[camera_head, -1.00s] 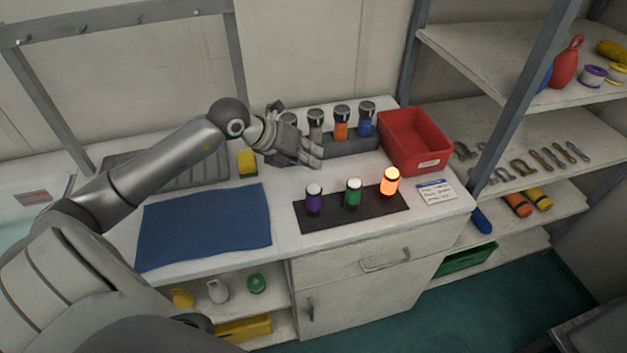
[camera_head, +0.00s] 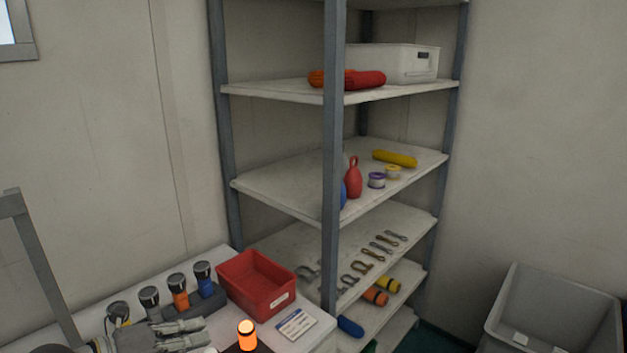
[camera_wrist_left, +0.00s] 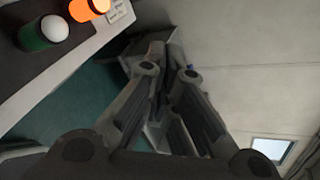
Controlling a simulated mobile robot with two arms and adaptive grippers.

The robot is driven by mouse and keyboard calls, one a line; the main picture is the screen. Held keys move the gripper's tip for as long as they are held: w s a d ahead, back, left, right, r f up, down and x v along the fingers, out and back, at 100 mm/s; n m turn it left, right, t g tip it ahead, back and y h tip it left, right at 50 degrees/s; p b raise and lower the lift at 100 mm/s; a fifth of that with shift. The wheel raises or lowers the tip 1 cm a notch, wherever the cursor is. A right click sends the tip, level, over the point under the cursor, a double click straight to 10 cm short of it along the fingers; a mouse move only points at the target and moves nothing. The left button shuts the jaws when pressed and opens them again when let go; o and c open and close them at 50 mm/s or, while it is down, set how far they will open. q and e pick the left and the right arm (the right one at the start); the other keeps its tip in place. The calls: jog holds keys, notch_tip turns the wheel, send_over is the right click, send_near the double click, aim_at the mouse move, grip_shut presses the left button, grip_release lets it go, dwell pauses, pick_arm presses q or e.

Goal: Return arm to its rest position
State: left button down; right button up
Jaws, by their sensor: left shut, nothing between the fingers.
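My left gripper (camera_head: 195,332) is at the lower left of the head view, over the white bench, in front of the torch rack (camera_head: 208,303). Its fingers are shut with nothing between them. In the left wrist view the gripper (camera_wrist_left: 168,70) shows both fingers, pointing past the bench edge. A glowing orange torch (camera_head: 247,335) stands just right of the fingertips on a dark mat; it also shows in the left wrist view (camera_wrist_left: 88,8), beside a green torch (camera_wrist_left: 42,35) with a white top. My right gripper is in neither view.
A red bin (camera_head: 256,284) and a white card (camera_head: 297,324) are on the bench right of the gripper. A metal shelf unit (camera_head: 333,180) with shackles, spools and a red float stands behind. A grey open bin (camera_head: 555,315) stands at the lower right.

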pick_arm(q)
notch_tip(320, 180, up, 8)
jog(key=s+d+n+t+y, duration=0.1)
jog(key=n+t, duration=0.9)
jog(key=n, duration=0.2)
jog(key=s+a+f+n+g+y, duration=0.35)
jog(key=f+n+y, duration=0.25)
jog(key=f+n, duration=0.2)
jog(key=s+a+f+n+g+y, duration=0.3)
jog(key=a+f+n+y, duration=0.25)
jog(key=f+n, duration=0.25)
jog(key=s+d+f+n+g+h, duration=0.1)
jog(key=s+d+f+g+h, duration=0.1)
jog(key=s+d+f+g, duration=0.55)
jog(key=s+d+f+n+g+h, duration=0.1)
jog(key=s+d+f+g, duration=0.3)
jog(key=s, duration=0.7)
notch_tip(320, 180, down, 26)
jog(key=b, duration=0.1)
jog(key=s+a+f+g, duration=0.1)
jog(key=s+a+f, duration=0.2)
jog(key=s+f, duration=1.5)
jog(key=shift+a+f+b, duration=0.2)
jog(key=shift+f+b, duration=0.25)
jog(key=shift+f, duration=0.1)
